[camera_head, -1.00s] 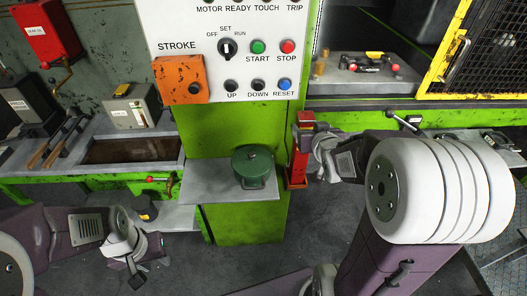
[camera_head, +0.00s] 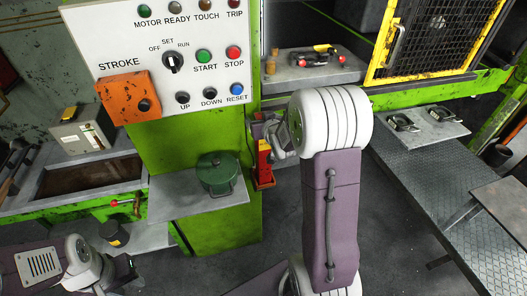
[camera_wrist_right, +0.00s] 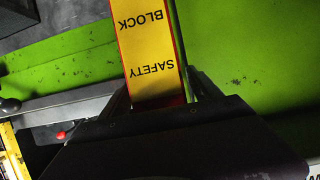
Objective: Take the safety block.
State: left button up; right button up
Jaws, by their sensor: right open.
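The safety block (camera_head: 264,163) is a red upright piece with a yellow face, standing beside the green press column. In the right wrist view its yellow face (camera_wrist_right: 150,42) reads SAFETY BLOCK upside down. My right gripper (camera_head: 260,127) is at the block's upper end in the head view. In the right wrist view my right gripper (camera_wrist_right: 162,95) is open, with a dark finger on either side of the block's near end. Contact cannot be told. My left gripper (camera_head: 121,270) is low at the left, away from the block; its jaws are unclear.
A green lidded pot (camera_head: 217,175) stands on a grey shelf (camera_head: 170,202) left of the block. The control panel (camera_head: 130,40) hangs above. A yellow-framed mesh guard (camera_head: 440,40) and a grey bench (camera_head: 325,72) are behind. Open floor lies below the shelf.

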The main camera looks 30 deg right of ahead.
jog(key=shift+w+f, duration=0.1)
jog(key=shift+w, duration=0.05)
jog(key=shift+c, duration=1.2)
jog(key=shift+s, duration=0.2)
jog(key=c, duration=0.5)
grip_shut()
jog(key=shift+w+r, duration=0.15)
jog(key=shift+r, duration=0.05)
